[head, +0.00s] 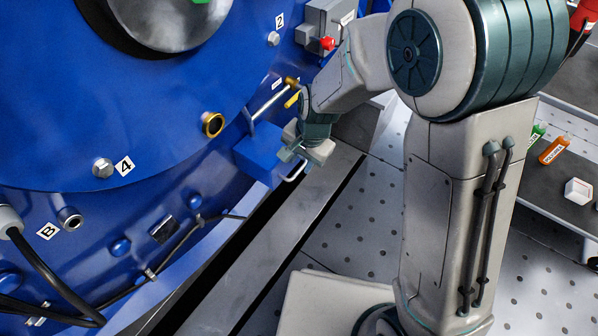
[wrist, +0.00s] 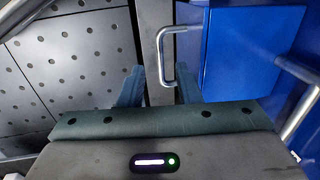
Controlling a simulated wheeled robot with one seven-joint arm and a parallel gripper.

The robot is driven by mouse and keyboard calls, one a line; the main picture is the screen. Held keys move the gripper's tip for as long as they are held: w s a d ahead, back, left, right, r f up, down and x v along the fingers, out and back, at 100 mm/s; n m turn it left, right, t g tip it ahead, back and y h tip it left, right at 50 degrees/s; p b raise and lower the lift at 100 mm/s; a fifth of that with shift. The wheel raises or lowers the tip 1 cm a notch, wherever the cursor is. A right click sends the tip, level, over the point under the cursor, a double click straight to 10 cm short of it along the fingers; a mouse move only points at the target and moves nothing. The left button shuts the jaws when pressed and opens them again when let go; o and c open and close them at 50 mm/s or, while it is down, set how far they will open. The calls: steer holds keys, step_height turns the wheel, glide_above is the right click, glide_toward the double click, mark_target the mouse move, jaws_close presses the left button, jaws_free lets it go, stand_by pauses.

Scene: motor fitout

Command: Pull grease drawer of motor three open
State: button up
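The grease drawer (head: 256,157) is a blue box low on the side of the big blue motor (head: 70,110). Its pale bar handle (head: 296,172) faces right, towards the walkway. In the wrist view the drawer (wrist: 240,55) fills the upper right, and its handle (wrist: 163,60) is a U-shaped bar on the left face. My gripper (head: 290,155) is at the handle, seen from above. In the wrist view my gripper (wrist: 160,82) is open, with one finger on each side of the handle's bar and gaps visible. I cannot tell how far the drawer is out.
A metal rod with a brass end (head: 291,82) and a yellow part stand just above the drawer. A red knob (head: 327,43) on a grey box is farther up. Perforated floor (head: 345,225) is clear beside the motor. A shelf with bottles (head: 553,150) stands at right.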

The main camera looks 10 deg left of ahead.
mark_target(298, 172)
steer(key=shift+w+a+f+b, duration=0.1)
steer(key=shift+a+f+b, duration=0.15)
steer(key=shift+f, duration=0.65)
steer(key=shift+w+a+f+b, duration=0.15)
steer(key=shift+f+b, duration=0.15)
steer(key=shift+f, duration=0.6)
steer(key=shift+s, duration=0.1)
jaws_close()
